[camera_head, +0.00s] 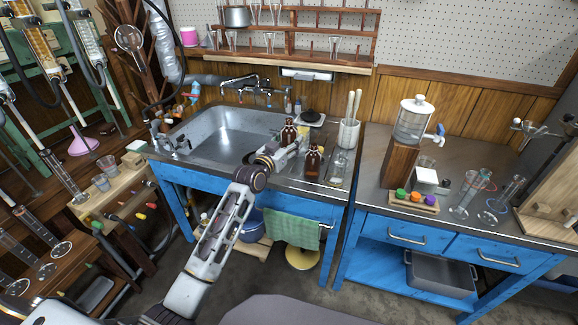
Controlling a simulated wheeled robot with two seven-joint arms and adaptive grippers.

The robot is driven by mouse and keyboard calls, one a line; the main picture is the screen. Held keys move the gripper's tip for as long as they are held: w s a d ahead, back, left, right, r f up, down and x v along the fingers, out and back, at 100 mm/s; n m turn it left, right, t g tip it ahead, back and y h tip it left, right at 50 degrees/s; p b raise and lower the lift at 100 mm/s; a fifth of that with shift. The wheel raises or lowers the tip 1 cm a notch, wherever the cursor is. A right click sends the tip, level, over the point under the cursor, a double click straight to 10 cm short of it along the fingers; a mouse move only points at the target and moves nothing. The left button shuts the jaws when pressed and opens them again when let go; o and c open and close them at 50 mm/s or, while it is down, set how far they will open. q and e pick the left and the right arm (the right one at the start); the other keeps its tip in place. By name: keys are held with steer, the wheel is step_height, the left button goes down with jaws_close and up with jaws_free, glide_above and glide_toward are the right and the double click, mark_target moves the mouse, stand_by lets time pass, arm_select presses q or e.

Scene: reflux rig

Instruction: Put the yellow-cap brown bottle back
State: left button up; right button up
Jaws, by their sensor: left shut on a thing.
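Two brown bottles are on or just above the counter right of the sink. One brown bottle (288,134) is further back, right behind my left gripper; the other brown bottle (313,163) is nearer the front edge. The fingers are partly hidden, and I cannot tell whether that bottle touches the counter. My right gripper is not in view.
A clear glass vessel (339,168) and a white holder (348,134) with pestle-like rods stand close on the right. The sink basin (222,135) is on the left. A shelf rack (292,58) with glass funnels hangs behind. A green towel (291,230) hangs in front.

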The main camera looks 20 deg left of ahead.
arm_select(q)
step_height(320, 180, down, 4)
steer(key=shift+r+b, duration=0.15)
steer(key=shift+b, duration=0.4)
steer(key=shift+f, duration=0.5)
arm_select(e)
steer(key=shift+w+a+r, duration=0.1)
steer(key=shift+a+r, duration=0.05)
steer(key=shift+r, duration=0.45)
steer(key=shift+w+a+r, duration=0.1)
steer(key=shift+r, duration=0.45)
